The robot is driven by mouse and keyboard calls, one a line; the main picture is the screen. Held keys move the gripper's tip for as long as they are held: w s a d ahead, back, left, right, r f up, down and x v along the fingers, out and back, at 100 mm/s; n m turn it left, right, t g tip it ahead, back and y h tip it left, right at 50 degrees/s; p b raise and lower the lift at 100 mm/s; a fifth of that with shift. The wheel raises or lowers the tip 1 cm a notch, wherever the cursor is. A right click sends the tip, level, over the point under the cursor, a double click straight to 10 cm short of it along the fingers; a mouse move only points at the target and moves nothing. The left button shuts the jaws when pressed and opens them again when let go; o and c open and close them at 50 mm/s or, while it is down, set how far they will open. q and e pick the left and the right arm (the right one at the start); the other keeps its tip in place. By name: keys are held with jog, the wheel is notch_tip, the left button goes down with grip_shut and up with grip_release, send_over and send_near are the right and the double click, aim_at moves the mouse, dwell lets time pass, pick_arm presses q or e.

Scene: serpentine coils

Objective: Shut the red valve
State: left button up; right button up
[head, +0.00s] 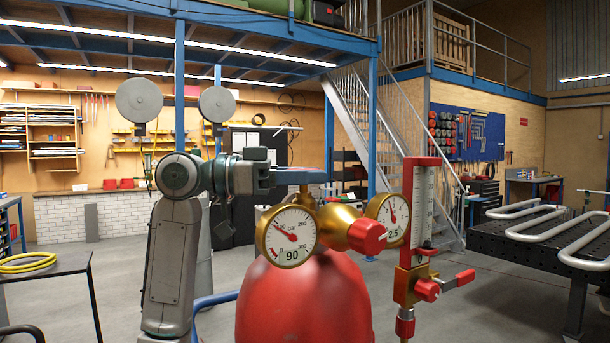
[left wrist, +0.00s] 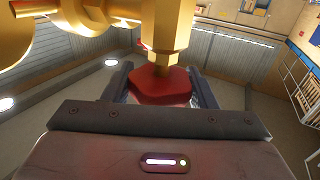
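My left arm comes up from the bottom left in the head view, and its gripper (head: 297,187) points right, behind the brass fittings and the left gauge (head: 288,237). In the left wrist view a red knob, the valve (left wrist: 162,86), sits under a brass stem (left wrist: 166,35). The two fingers of the left gripper (left wrist: 160,73) flank it closely on both sides and look shut on it. Another red knob (head: 367,236) faces forward between the gauges. My right gripper is not in view.
A red gas cylinder (head: 305,305) stands under the brass regulator (head: 340,226). A second gauge (head: 393,218) and a red-framed flow meter (head: 422,200) with a red lever (head: 461,279) are to the right. A dark table with metal serpentine coils (head: 528,225) stands at far right.

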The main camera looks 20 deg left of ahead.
pick_arm(q)
jog(key=shift+c, duration=0.3)
jog(key=shift+m+g, duration=0.4)
jog(key=shift+g, duration=0.2)
jog(key=m+g, duration=0.2)
jog(key=g, duration=0.2)
jog(key=m+g+h, duration=0.1)
jog(key=m+g, duration=0.2)
jog(key=g, duration=0.1)
jog(key=shift+m+g+y, duration=0.3)
jog(key=shift+m+g, duration=1.1)
jog(key=shift+g, duration=0.6)
jog(key=shift+s+g, duration=0.1)
jog(key=shift+g, duration=0.2)
jog(key=o, duration=1)
